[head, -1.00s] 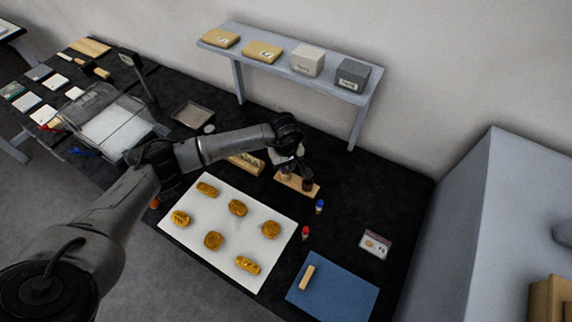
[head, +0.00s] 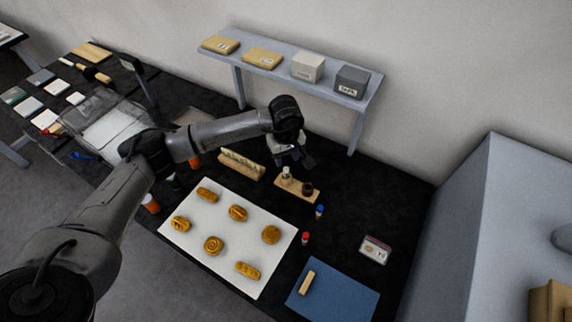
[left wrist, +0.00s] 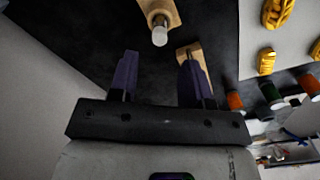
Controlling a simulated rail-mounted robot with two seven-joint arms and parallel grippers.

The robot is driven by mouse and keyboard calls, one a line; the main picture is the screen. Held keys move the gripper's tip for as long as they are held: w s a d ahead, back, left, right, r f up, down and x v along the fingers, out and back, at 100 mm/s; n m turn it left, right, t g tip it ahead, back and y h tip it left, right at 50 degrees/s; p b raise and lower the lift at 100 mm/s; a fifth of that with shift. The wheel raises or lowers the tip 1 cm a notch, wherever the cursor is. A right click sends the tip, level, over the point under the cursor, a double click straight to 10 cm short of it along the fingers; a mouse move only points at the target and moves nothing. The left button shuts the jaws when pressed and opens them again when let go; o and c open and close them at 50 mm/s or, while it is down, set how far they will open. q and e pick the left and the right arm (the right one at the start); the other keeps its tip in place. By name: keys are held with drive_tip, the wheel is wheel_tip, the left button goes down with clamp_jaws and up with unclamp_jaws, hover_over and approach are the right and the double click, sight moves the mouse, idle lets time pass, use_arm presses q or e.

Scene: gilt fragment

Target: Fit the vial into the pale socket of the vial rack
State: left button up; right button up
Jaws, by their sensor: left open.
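The vial rack (head: 297,190) is a small wooden block on the black table. A pale-topped vial (head: 287,175) stands upright at its left end, and a dark round piece (head: 308,189) sits at its right end. The vial hides the socket under it, so I cannot tell that socket's colour or how deep the vial sits. In the left wrist view the vial (left wrist: 160,36) shows end-on beside the rack's wood (left wrist: 152,8). My left gripper (head: 293,160) is above and behind the rack, open and empty, with both fingers (left wrist: 158,62) apart from the vial. My right gripper is not in view.
A notched wooden block (head: 242,165) lies left of the rack. A white mat (head: 225,225) with several golden pieces lies in front. Blue-capped (head: 320,211) and red-capped (head: 305,238) small containers stand right. A raised shelf (head: 300,75) with boxes stands behind.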

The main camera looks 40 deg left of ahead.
sight(286, 168)
use_arm(q)
wheel_tip(286, 168, up, 5)
drive_tip(key=shift+f, duration=0.1)
idle(0.4)
idle(0.4)
